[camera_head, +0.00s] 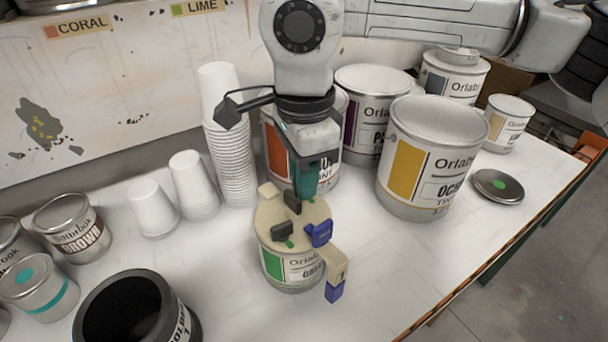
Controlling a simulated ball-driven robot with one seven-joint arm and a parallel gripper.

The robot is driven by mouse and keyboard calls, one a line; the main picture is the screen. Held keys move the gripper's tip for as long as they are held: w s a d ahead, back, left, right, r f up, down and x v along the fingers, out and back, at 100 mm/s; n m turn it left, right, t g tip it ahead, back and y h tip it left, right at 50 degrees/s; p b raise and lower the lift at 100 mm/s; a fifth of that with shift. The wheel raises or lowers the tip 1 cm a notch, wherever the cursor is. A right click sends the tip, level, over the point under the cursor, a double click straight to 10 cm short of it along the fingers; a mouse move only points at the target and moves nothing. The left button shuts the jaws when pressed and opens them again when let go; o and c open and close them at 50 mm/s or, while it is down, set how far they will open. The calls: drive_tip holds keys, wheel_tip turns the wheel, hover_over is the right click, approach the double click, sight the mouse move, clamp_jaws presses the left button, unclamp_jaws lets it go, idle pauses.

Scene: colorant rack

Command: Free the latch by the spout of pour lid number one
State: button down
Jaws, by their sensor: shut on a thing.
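The beige pour lid (266,215) sits on a can with a green label (285,263). Its spout (333,262) points toward the lower right and has a blue end (334,292). A blue latch (319,234) is on the lid's rim by the spout. Dark latch-like pieces stand on the lid, one at the front (282,231) and one near its middle (292,203). My gripper (305,190) points down at the lid's far side, behind the blue latch. It is shut on a small part of the lid, which its teal-coloured fingers mostly hide.
An orange-labelled can (276,152) stands close behind my gripper. A large ochre can (432,155) stands to the right. Stacked white cups (228,140) are at the left. A dark open container (130,310) is front left. The bench right of the spout is clear.

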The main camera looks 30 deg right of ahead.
idle(0.9)
drive_tip(key=c, duration=1.5)
unclamp_jaws()
drive_tip(key=shift+r, duration=0.15)
wheel_tip(320, 180, up, 11)
drive_tip(key=shift+f, duration=0.2)
drive_tip(key=shift+o, duration=0.4)
